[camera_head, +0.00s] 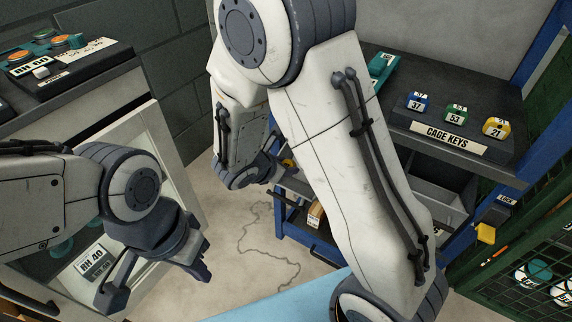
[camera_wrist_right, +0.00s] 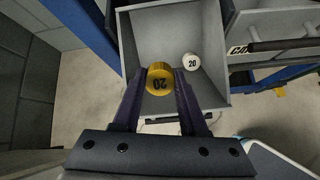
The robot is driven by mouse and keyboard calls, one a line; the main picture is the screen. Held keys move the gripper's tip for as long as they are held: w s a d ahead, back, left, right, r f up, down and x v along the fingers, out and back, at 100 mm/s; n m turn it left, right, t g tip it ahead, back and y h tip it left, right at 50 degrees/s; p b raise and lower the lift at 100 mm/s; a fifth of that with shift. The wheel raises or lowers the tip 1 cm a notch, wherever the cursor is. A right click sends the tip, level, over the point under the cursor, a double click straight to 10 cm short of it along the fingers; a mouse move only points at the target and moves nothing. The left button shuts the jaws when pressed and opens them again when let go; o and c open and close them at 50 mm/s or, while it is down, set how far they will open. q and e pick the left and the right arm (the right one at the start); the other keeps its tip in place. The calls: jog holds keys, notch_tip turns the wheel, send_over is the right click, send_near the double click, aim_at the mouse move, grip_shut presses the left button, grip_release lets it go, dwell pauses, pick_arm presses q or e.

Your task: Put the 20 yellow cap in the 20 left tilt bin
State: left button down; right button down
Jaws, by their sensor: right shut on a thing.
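The yellow cap (camera_wrist_right: 159,78), marked 20, sits between the fingertips of my right gripper (camera_wrist_right: 160,88), which is shut on it. In the right wrist view it is over the opening of a grey bin (camera_wrist_right: 150,38), near the bin's near side; its height above the floor of the bin is hard to tell. The bin's own label is not readable here. In the head view, my right arm hides most of this area, with a small yellow patch (camera_head: 288,163) by the right gripper. My left gripper (camera_head: 155,283) is open and empty at the lower left.
A white round piece (camera_wrist_right: 191,62) marked 20 lies in the grey bin. A shelf with a CAGE KEYS label (camera_head: 448,138) and coloured key tags stands at right. A green mesh cage (camera_head: 520,255) is at lower right.

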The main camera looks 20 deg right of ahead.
jog(key=shift+b+x, duration=3.25)
jog(key=shift+x, duration=1.2)
jog(key=shift+b+x, duration=1.2)
jog(key=shift+x, duration=0.5)
jog(key=shift+c, duration=1.8)
grip_release()
